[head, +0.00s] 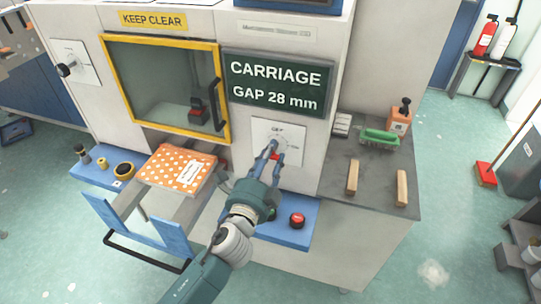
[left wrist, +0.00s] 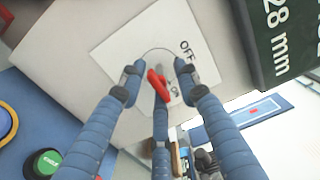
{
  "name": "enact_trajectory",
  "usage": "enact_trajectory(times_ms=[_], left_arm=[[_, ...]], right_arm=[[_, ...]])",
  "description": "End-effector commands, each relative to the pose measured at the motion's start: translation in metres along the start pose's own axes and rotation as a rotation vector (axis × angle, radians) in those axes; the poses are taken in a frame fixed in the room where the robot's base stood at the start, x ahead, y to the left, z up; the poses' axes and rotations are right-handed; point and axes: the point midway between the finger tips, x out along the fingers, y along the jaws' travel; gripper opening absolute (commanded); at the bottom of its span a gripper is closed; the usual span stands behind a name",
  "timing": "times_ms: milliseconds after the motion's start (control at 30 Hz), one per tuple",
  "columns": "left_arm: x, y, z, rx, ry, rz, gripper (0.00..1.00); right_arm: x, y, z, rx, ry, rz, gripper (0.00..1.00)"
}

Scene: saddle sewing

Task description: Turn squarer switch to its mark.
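A white switch plate (head: 290,127) is on the machine front under the carriage sign, with a red switch knob (head: 275,156) low on it. In the left wrist view the knob (left wrist: 157,84) is tilted, its top end toward the left. The plate (left wrist: 150,38) shows the word OFF and a second, partly hidden label. My left gripper (head: 274,151) reaches up to the plate. In the left wrist view its outer fingers (left wrist: 158,74) are spread on both sides of the knob. The middle finger is in front of the knob's lower end; contact is unclear. My right gripper is out of view.
Below the plate is a blue shelf (head: 311,208) with a red button (head: 297,220). An orange dotted pad (head: 178,168) lies left of my arm. A yellow-framed window (head: 160,85) is at upper left. A grey counter (head: 378,176) with wooden blocks and a green brush is right.

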Motion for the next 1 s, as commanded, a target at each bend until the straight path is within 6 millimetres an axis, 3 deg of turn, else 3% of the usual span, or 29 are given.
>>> enact_trajectory(times_ms=[167, 267, 700, 1000], left_arm=[[-0.006, 0.002, -0.001, -0.002, 0.002, 0.003, 0.32], [-0.019, 0.003, -0.001, -0.001, 0.002, 0.005, 0.32], [-0.105, 0.002, 0.001, -0.003, -0.001, 0.004, 0.32], [-0.121, 0.000, 0.002, -0.001, -0.001, 0.000, 0.32]], right_arm=[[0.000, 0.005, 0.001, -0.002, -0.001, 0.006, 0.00], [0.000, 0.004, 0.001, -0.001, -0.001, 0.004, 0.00], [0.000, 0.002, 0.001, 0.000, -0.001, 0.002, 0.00], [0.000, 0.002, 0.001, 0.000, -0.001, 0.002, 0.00]])
